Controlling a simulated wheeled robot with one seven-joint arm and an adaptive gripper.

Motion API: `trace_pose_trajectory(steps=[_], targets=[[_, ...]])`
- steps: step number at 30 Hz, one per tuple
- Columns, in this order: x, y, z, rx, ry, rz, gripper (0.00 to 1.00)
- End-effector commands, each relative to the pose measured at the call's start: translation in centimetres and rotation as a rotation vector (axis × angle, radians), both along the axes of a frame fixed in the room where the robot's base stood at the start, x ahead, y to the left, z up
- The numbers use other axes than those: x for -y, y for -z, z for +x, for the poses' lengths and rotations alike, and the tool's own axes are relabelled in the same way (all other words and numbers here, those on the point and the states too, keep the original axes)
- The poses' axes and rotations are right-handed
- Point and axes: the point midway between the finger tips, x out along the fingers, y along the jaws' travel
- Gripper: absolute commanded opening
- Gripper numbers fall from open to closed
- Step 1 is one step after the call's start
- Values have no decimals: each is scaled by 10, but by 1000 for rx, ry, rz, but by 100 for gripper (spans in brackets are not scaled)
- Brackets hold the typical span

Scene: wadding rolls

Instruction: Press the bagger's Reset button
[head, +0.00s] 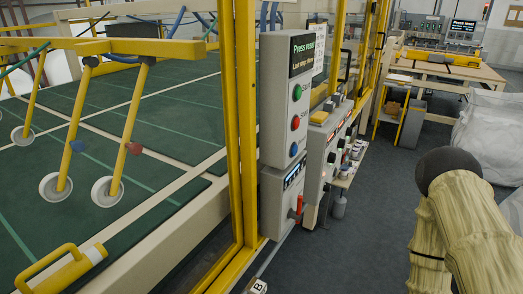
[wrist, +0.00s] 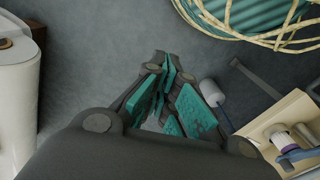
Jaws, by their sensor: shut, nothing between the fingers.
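The bagger's control box (head: 273,100) is a grey box on a yellow post in the middle of the head view. Its screen (head: 303,54) reads "Press reset" with a smaller line below. Its front carries a green button (head: 297,92), a red button (head: 295,122) and a blue button (head: 293,149). The small labels are too blurred to tell which is Reset. My gripper (wrist: 164,62) is in the wrist view, its teal-padded fingers shut and empty above grey floor. The head view shows only my sleeved arm at the right, well apart from the box.
A lower box with a red handle (head: 296,212) sits under the control box. Another button panel (head: 325,150) stands behind it. Yellow frame posts (head: 233,120) stand left of the box. The wrist view shows a white roll (wrist: 17,90) and a coil (wrist: 250,15). Grey floor (head: 370,215) is clear between.

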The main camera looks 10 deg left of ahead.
Motion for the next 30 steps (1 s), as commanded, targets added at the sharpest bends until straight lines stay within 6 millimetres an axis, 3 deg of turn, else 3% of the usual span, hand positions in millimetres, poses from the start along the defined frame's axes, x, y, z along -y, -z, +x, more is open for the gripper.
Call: trace_pose_trajectory(steps=[10,14,17,23,30], targets=[[0,0,0,1,-1,1,0],[-8,-5,15,36,-38,25,0],[-25,-13,44,108,-112,68,0],[-73,-46,129,341,-332,159,0],[-120,-108,229,649,-566,188,0]])
